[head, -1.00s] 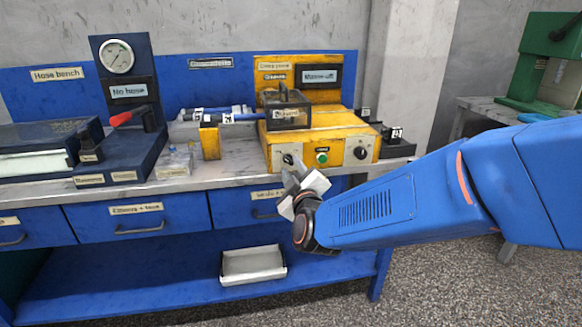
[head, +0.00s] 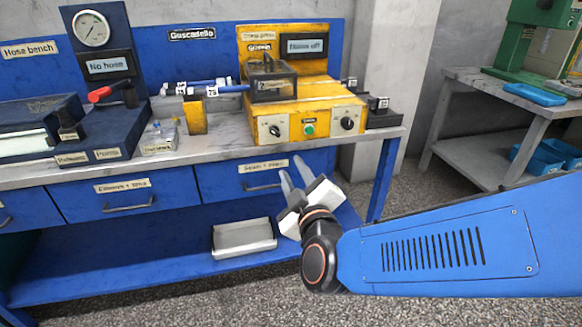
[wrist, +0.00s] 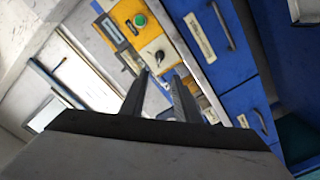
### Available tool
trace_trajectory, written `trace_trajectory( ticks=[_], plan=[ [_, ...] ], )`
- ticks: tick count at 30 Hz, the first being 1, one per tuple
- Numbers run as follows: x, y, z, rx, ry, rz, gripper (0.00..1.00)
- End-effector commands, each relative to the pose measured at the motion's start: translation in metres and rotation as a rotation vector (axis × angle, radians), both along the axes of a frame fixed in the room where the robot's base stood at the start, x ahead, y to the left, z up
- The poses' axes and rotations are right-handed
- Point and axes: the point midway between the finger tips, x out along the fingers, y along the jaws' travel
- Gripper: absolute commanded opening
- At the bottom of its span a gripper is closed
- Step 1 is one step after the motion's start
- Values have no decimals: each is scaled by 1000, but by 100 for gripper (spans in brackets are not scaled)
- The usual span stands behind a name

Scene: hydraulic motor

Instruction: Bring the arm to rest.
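My gripper (head: 293,178) is in front of the blue bench, just below the worktop's front edge and before the right-hand drawer. Its two fingers stand apart with nothing seen between them, and it also shows in the wrist view (wrist: 161,80). My blue arm reaches in from the right of the head view. The wrist view is tilted and shows the yellow control box (wrist: 135,28) with its green button and black knob, and the blue drawers (wrist: 215,40). The fingers touch nothing that I can see.
The yellow machine (head: 297,112) stands on the worktop (head: 215,146). A gauge stand (head: 92,30) reading "No hose" is at left. A metal tray (head: 243,238) lies on the lower shelf. A grey side table (head: 485,95) stands at right. Speckled floor is free in front.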

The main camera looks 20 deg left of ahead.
Motion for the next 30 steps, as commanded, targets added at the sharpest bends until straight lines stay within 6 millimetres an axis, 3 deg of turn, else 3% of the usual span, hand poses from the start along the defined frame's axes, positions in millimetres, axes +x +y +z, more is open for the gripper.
trace_trajectory(
  ticks=[9,14,22,30],
  plan=[
    [0,-1,0,1,2,0,29],
    [10,-14,1,22,51,6,29],
    [36,-69,-2,92,265,16,29],
    [42,-139,-13,146,494,-27,29]
  ],
)
